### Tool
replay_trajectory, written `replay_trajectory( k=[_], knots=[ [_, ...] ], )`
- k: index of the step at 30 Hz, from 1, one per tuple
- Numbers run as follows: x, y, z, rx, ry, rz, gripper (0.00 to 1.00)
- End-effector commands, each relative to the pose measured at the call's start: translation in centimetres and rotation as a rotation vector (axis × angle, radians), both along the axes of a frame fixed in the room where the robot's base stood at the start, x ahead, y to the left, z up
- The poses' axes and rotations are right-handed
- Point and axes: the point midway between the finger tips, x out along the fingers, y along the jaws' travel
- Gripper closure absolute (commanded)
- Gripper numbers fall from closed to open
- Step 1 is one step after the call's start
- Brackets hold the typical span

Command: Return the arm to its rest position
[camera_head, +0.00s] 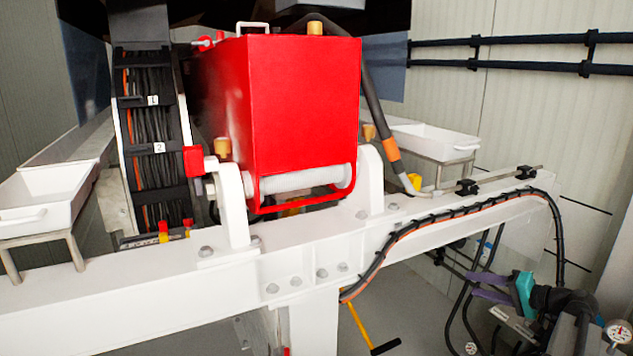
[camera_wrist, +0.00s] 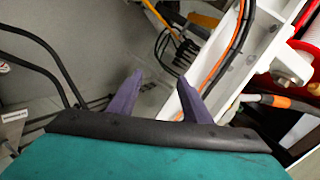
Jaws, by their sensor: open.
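My gripper (camera_head: 477,285) is at the lower right of the head view, with a teal wrist body and two purple fingers pointing left. It is in front of and below the white beam (camera_head: 440,218). In the wrist view my gripper (camera_wrist: 160,77) shows its two purple fingers spread apart with nothing between them. The white beam (camera_wrist: 205,98) lies beyond and to the right of the fingers there. I cannot tell whether the right finger touches it.
A black-and-orange cable bundle (camera_head: 425,227) runs along the beam and hangs down near my gripper. A red housing (camera_head: 300,110) sits on the beam. A yellow-handled bar (camera_head: 360,322) is below. A gauge (camera_head: 617,333) is at the lower right. White trays stand behind both sides.

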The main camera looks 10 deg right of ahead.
Motion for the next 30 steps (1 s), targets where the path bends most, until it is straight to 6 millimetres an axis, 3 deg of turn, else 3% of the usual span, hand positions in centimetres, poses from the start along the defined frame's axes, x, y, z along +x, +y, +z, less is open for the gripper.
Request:
replay_trajectory(
  k=[1, 6, 14, 23, 30],
  knots=[
    [0.7, 2.0, -1.9, 0.008, 0.040, 0.021, 0.55],
    [2.2, 7.7, -8.1, 0.016, 0.173, 0.086, 0.55],
    [2.4, 16.9, -17.1, -0.002, 0.379, 0.193, 0.55],
    [-0.7, 27.0, -26.2, -0.069, 0.609, 0.326, 0.55],
    [-5.2, 34.0, -32.2, -0.156, 0.782, 0.438, 0.55]
  ],
)
